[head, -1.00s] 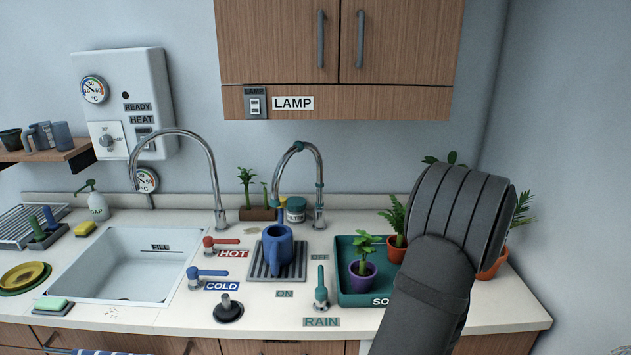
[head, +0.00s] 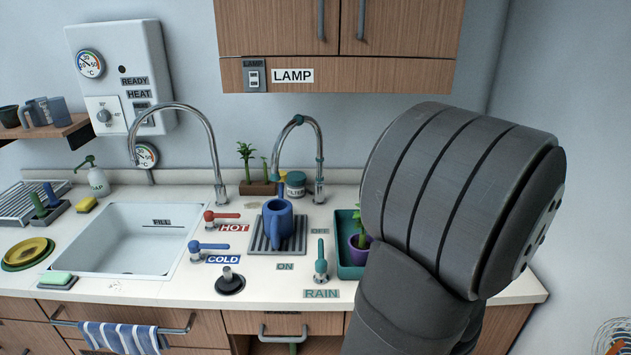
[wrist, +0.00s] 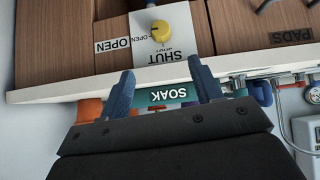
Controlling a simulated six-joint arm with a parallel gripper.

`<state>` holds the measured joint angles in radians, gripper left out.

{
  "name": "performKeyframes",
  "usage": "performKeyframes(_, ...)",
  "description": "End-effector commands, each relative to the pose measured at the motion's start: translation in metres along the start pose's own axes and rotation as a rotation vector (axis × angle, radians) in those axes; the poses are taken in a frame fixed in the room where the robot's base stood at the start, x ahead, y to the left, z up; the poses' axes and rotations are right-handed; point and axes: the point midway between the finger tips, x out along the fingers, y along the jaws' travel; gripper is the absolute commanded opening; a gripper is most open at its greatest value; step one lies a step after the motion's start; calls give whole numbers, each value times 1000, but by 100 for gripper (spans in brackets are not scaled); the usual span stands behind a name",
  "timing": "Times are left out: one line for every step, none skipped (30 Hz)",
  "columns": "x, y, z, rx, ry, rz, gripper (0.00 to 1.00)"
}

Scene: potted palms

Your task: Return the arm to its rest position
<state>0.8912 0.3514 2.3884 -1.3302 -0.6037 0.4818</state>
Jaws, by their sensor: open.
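My arm (head: 455,195) fills the right side of the head view, and the gripper's fingers do not show there. In the wrist view my gripper (wrist: 164,90) is open, with two blue fingers apart and nothing between them. Beyond the fingers are the counter edge and the green tray (wrist: 168,95) marked SOAK. In the head view the arm hides most of this green tray (head: 345,225) and the plants at the right. A purple pot (head: 358,252) with a plant still shows beside my arm.
A blue jug (head: 278,222) stands on the drain grate under the small tap. The sink (head: 140,250) is at left. The wall cabinet (head: 340,35) hangs above the counter.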

Motion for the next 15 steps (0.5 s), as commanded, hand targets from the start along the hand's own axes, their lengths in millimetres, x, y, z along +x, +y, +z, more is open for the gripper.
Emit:
performKeyframes(-6, 1, 0, -2, 1, 3, 59)
performKeyframes(-9, 1, 0, 0, 1, 4, 59)
performKeyframes(-13, 0, 0, -1, 0, 4, 59)
performKeyframes(-9, 0, 1, 2, -2, -1, 59)
performKeyframes(-5, -1, 1, 1, -3, -4, 59)
performKeyframes(0, -1, 1, 0, -2, -5, 59)
performKeyframes(3, -1, 1, 2, -2, -5, 59)
performKeyframes(6, -1, 1, 1, -2, -5, 59)
performKeyframes(11, -1, 1, 1, -3, -5, 59)
performKeyframes(14, -1, 1, 1, -3, -5, 59)
performKeyframes(17, -1, 1, 1, -3, -5, 59)
performKeyframes(22, -1, 1, 1, -3, -4, 59)
performKeyframes(25, -1, 1, 1, -3, -3, 59)
performKeyframes(28, -1, 1, 0, -3, -4, 59)
performKeyframes(33, -1, 1, 1, -2, -4, 59)
